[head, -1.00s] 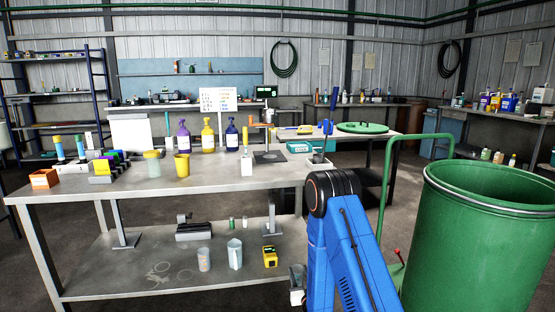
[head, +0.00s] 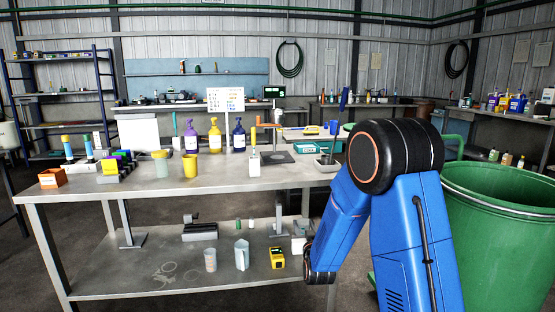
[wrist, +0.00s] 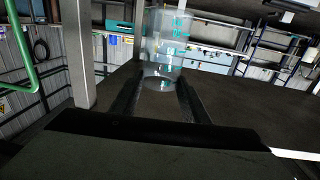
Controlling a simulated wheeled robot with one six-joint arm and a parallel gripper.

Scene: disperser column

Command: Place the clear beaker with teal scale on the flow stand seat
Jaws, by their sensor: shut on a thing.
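The clear beaker with teal scale (wrist: 166,48) is upright in the wrist view, between the two dark fingers of my gripper (wrist: 159,82). My gripper is shut on it, and the fingers hide part of its lower sides. In the head view my blue arm bends down to the right of the bench's lower shelf; my fingers and the held beaker cannot be made out there. The flow stand (head: 278,137) appears to be the upright with a dark flat base on the bench top. Its seat is too small to tell clearly.
The metal bench (head: 110,203) holds purple, yellow and blue bottles, a yellow cup (head: 190,167) and an orange bin (head: 52,178). Two other beakers and a yellow device (head: 277,258) stand on its lower shelf. A green drum (head: 500,235) is at right.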

